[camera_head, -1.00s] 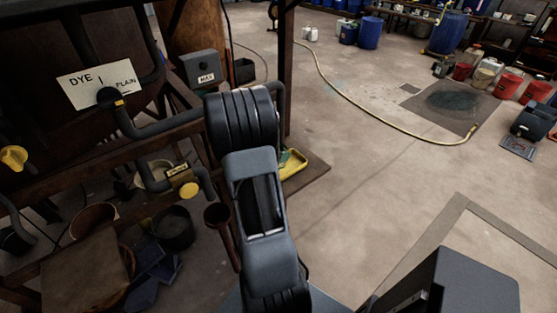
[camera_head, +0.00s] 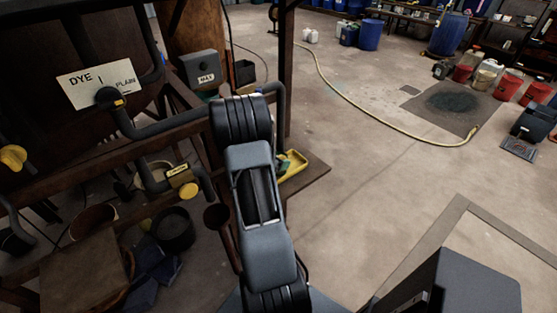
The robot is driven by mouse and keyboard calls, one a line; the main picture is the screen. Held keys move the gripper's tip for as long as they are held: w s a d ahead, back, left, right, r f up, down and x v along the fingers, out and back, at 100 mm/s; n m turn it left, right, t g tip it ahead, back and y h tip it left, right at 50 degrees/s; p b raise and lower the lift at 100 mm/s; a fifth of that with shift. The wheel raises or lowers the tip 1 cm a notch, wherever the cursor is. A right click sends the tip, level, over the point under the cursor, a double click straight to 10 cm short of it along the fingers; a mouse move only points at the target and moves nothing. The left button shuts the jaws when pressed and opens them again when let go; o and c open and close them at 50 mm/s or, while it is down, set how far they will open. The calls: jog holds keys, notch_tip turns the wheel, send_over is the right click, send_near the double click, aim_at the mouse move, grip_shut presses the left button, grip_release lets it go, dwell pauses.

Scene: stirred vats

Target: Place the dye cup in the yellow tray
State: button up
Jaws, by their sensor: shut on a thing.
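The yellow tray (camera_head: 297,167) lies on a brown board, just right of my arm. My arm hides its left part, and a small pale-and-green patch shows at its visible left edge. My arm reaches up the middle of the picture and ends in a black ribbed joint. My gripper is not visible; the arm hides whatever is beyond that joint. I cannot make out the dye cup.
A dark wooden frame with black pipes, yellow valves (camera_head: 188,190) and a DYE/PLAIN sign (camera_head: 96,84) fills the left. A dark post (camera_head: 287,70) rises behind the tray. A hose (camera_head: 370,120) crosses the floor.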

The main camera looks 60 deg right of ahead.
jog(key=shift+f, duration=0.15)
jog(key=o, duration=0.9)
jog(key=shift+w+a+r, duration=0.1)
jog(key=shift+a+r, duration=0.15)
jog(key=shift+r, duration=0.1)
jog(key=v, duration=1.1)
jog(key=shift+a+r, duration=0.1)
jog(key=shift+a, duration=0.1)
